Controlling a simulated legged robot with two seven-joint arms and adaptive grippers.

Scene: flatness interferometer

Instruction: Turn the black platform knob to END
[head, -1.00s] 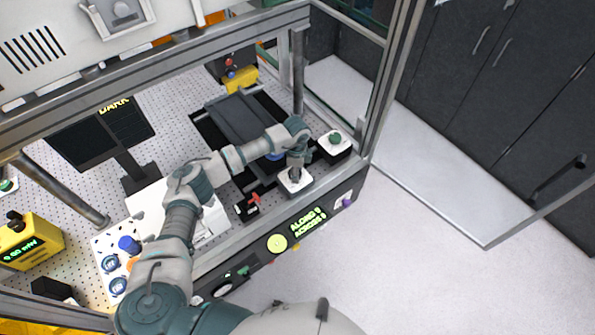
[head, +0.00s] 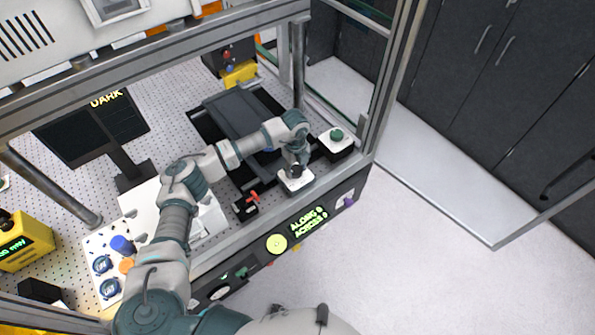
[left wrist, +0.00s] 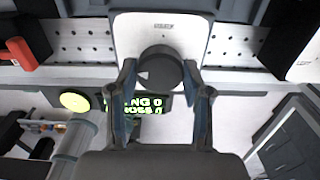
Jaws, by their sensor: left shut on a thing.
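The black platform knob (left wrist: 161,72) sits on a white plate (left wrist: 160,30) in the left wrist view, with a small pale mark on its left side. My left gripper (left wrist: 160,68) is shut on the knob, one finger at each side. In the head view the left gripper (head: 296,168) reaches down over the white plate (head: 296,183) at the front edge of the bench and mostly hides the knob. The plate's label is too small to read. My right gripper is not in view.
A box with a green button (head: 337,135) stands right of the gripper. A red-handled black part (head: 246,206) stands to the left. A dark rail platform (head: 238,115) lies behind. The front panel's green display (head: 309,222) reads ALONG and ACROSS. A frame post (head: 385,90) is at the right.

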